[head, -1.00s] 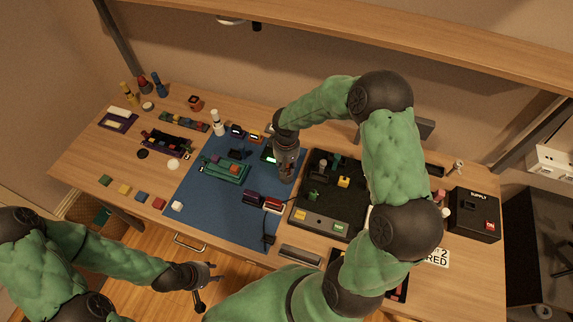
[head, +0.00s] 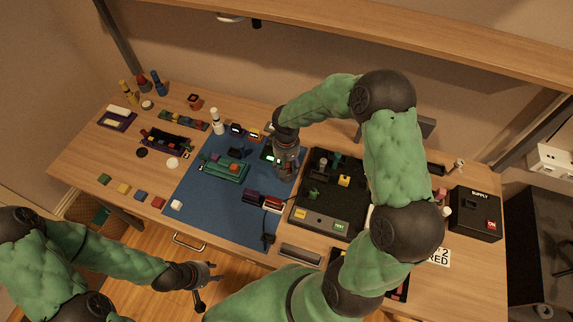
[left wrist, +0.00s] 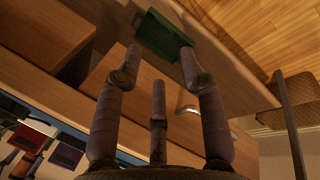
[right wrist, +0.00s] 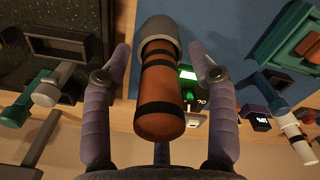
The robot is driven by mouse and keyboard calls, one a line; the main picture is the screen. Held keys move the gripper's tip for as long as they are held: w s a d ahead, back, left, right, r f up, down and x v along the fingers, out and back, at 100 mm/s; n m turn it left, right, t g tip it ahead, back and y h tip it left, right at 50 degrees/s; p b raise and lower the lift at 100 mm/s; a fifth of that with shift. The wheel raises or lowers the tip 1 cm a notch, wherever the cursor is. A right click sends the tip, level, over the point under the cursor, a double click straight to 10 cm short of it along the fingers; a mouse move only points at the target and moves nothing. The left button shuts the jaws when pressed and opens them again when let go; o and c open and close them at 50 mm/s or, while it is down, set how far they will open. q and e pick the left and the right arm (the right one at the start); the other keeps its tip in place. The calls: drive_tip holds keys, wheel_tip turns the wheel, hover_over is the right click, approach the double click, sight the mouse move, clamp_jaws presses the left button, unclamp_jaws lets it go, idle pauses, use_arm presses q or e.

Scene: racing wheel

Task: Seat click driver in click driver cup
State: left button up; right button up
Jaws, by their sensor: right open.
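The click driver is an orange-brown cylinder with black bands (right wrist: 162,92) in the right wrist view. It stands between the fingers of my right gripper (right wrist: 160,62), which are spread apart on both sides of it. Its far end is inside or against a wider grey ring (right wrist: 158,32), which looks like the click driver cup; how deep it sits cannot be told. In the head view my right gripper (head: 287,165) is over the right edge of the blue mat and mostly hides both. My left gripper (head: 207,279) is open and empty in front of the table; its fingers show in the left wrist view (left wrist: 160,65).
A black test board (head: 318,216) lies just right of the right gripper. The blue mat (head: 220,222) carries a green fixture (head: 222,170) and dark red blocks (head: 262,201). A white bottle-like post (head: 217,121) stands behind. A black supply box (head: 474,213) is at the right.

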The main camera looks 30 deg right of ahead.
wheel_tip(320, 180, up, 11)
drive_tip(key=shift+r, duration=0.1)
idle(0.3)
idle(0.4)
drive_tip(key=shift+s, duration=0.1)
